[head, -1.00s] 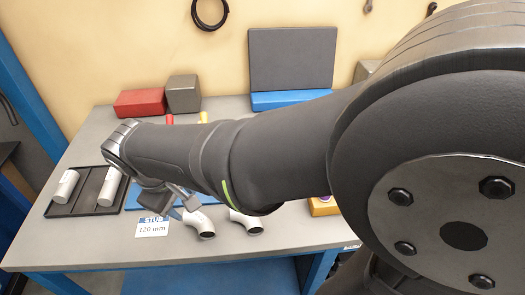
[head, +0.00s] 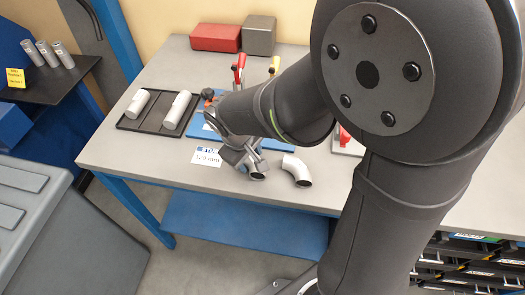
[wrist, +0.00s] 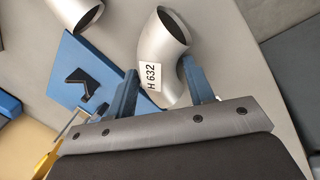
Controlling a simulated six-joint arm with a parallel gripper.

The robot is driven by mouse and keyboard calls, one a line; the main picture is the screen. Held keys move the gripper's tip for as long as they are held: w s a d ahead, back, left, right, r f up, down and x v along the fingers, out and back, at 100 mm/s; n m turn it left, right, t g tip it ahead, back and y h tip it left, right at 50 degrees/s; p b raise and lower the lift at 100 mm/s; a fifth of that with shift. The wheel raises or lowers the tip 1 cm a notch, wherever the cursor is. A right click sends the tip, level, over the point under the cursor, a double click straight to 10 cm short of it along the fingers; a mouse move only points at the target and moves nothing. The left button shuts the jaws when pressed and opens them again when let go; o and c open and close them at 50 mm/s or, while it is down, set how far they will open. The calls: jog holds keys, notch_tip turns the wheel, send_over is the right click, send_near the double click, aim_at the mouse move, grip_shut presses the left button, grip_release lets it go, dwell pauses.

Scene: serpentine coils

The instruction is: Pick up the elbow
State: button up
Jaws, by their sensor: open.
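In the wrist view, a silver-grey pipe elbow (wrist: 165,45) with a white label reading H 632 lies between the two blue fingers of my gripper (wrist: 160,72). The fingers are open, one on each side of it; I cannot tell whether they touch it. In the head view my gripper (head: 243,157) points down at this elbow (head: 258,174), which it partly hides. A second elbow (head: 297,170) lies just to the right on the grey bench. It also shows at the top left of the wrist view (wrist: 77,10).
A black tray (head: 152,127) with two white tubes sits to the left. A blue plate (head: 203,150) and a 120 mm card (head: 207,157) lie beside my gripper. Red and grey blocks (head: 216,38) stand behind. The bench's front edge is close to the elbows.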

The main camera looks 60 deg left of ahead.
jog(key=c, duration=0.9)
jog(key=shift+o, duration=0.2)
